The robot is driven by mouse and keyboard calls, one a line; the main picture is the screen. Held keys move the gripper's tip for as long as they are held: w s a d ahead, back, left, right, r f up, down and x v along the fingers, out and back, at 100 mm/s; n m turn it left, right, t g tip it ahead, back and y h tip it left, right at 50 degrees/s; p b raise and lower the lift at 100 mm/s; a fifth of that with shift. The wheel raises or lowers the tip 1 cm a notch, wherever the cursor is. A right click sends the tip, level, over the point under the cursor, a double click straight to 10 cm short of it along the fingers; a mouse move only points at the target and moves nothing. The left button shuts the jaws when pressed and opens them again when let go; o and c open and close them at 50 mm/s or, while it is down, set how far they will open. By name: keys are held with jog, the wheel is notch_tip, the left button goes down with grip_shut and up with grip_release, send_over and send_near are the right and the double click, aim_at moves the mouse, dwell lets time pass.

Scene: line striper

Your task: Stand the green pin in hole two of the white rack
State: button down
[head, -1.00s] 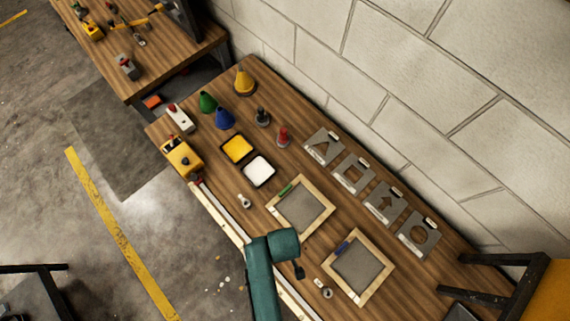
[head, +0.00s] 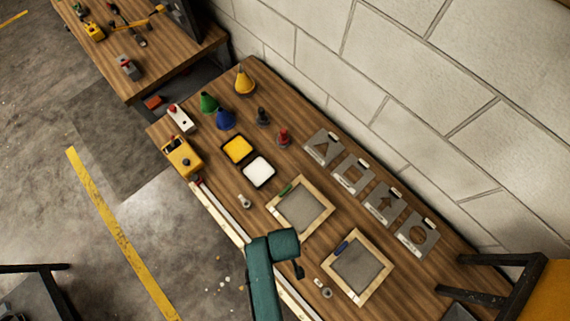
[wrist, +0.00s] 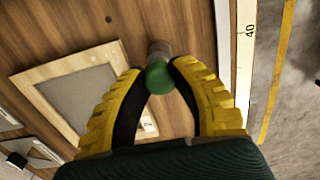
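The green pin shows in the wrist view as a round green head (wrist: 159,78) with a grey shaft beyond it. My gripper (wrist: 158,70) has its two yellow fingers closed in on either side of the green head, with their dark pads against it or very nearly so. I cannot tell whether the shaft's far end touches the table. In the head view, my teal arm hides most of the gripper and the pin. I cannot make out the white rack for certain; a small white label marked 2 (wrist: 148,125) shows between the fingers.
Two wood-framed grey panels, one near (head: 363,267) and one farther (head: 302,206), lie on the bench beside my arm. A white edge rule (wrist: 246,35) runs along the front. Several grey stencils (head: 384,202) lie near the wall. Paint trays (head: 259,170) and coloured cones stand at the upper left.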

jog(key=shift+r+p, duration=0.7)
jog(key=shift+p, duration=0.15)
jog(key=shift+r+p, duration=2.3)
jog(key=shift+p, duration=0.1)
